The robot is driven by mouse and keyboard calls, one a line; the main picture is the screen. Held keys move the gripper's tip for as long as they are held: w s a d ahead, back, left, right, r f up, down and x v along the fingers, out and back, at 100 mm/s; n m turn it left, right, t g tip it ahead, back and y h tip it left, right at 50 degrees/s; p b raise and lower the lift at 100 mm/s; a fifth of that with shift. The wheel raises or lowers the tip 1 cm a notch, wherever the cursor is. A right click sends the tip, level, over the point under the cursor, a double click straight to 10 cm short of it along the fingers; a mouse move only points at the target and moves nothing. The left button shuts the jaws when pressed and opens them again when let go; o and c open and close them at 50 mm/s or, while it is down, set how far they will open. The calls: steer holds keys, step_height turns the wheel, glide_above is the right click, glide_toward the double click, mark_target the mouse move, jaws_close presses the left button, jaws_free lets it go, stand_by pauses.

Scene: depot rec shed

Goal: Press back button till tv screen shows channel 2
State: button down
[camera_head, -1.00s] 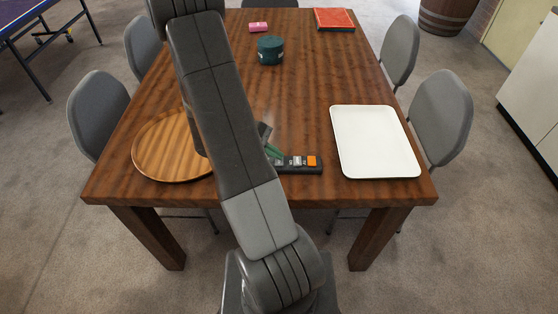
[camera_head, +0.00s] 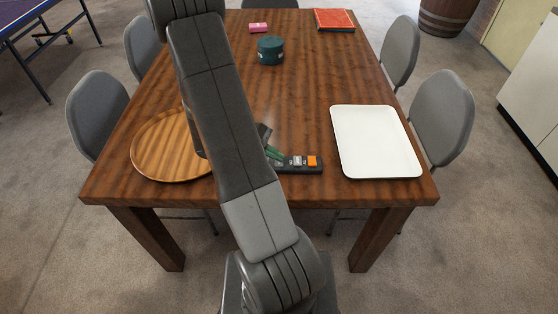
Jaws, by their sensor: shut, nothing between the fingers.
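A dark button panel (camera_head: 305,170) lies near the front edge of the wooden table. An orange button (camera_head: 312,161) is at its right end, with a pale grey button (camera_head: 298,161) to the left of it. The panel's left part is hidden behind my arm and fingers. My gripper (camera_head: 275,154) has green fingers, shut and empty, with the tips low over the panel left of the grey button. I cannot tell whether they touch a button. Button labels are too small to read. No TV screen shows in this view.
On the table (camera_head: 310,90), a round wooden tray (camera_head: 150,150) is left and a white tray (camera_head: 375,140) right. A dark green round container (camera_head: 270,50), a pink block (camera_head: 258,28) and a red book-like item (camera_head: 334,18) stand farther back. Grey chairs line the sides.

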mark_target(275, 161)
steer(key=shift+r, duration=0.15)
steer(key=shift+r+p, duration=0.4)
steer(key=shift+r, duration=0.3)
steer(key=shift+r, duration=0.1)
steer(key=shift+r+p, duration=1.6)
steer(key=shift+r, duration=0.8)
